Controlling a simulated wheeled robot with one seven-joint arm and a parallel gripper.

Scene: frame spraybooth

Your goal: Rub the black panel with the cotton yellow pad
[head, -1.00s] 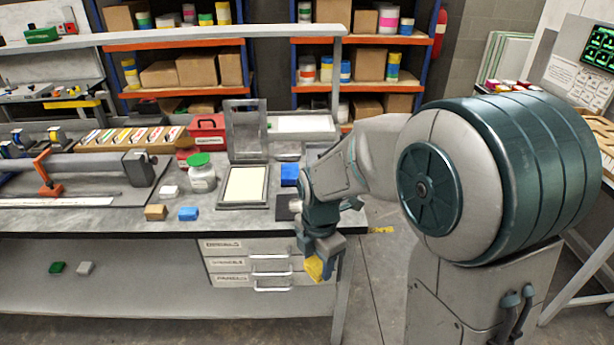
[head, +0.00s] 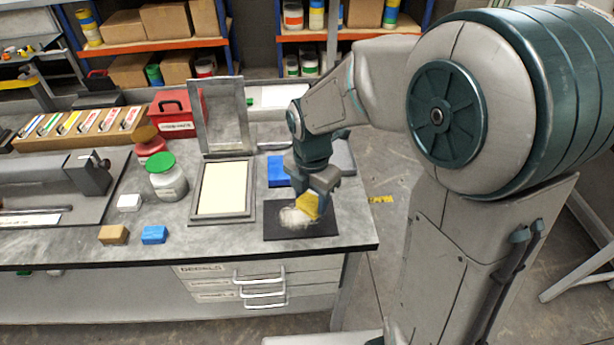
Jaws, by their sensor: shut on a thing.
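The black panel (head: 322,229) lies flat near the right front corner of the grey workbench. A pale whitish smudge (head: 294,218) marks its left middle part. My gripper (head: 314,194) is over the panel, pointing down, and is shut on the yellow pad (head: 308,206). The pad is at the panel, beside the smudge and partly over it. I cannot tell for sure whether it touches the surface. My gripper's fingers hide part of the pad and the panel's back edge.
A framed cream screen (head: 222,189) with a raised lid stands left of the panel. A blue block (head: 277,171) sits behind the panel. A green-lidded jar (head: 167,178) and blue (head: 154,235), tan (head: 114,235) and white (head: 130,202) blocks are further left. The bench edge is close in front.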

